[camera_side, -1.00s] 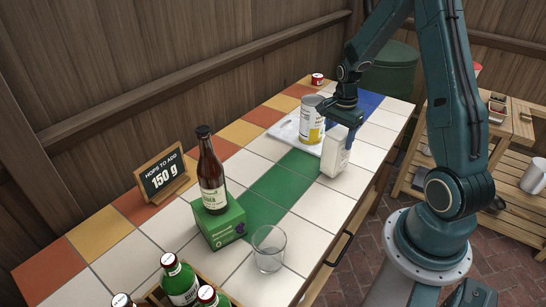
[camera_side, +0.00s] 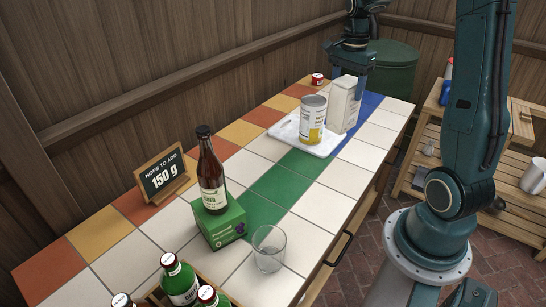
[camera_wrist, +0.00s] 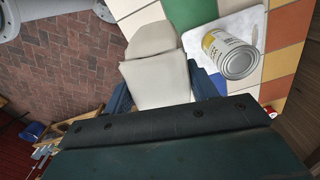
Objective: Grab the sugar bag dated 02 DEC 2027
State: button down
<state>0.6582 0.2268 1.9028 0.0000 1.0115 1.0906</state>
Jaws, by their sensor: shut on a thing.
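A white sugar bag (camera_side: 343,104) is between the fingers of my gripper (camera_side: 349,72). The gripper is shut on it from above, near the back of the table. In the side view the bag appears just right of the can on the white tray, and I cannot tell whether its base touches anything. In the wrist view the pale bag (camera_wrist: 158,65) fills the space between the two dark fingers. No date can be read on the bag in either view.
A can with a yellow band (camera_side: 312,118) stands on a white tray (camera_side: 292,134). A brown bottle (camera_side: 211,180) on a green box (camera_side: 222,226), a glass (camera_side: 269,249) and a "150 g" sign (camera_side: 163,176) stand nearer. A red-lidded item (camera_side: 318,79) is at the back.

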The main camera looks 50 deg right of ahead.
jog(key=shift+r, duration=1.2)
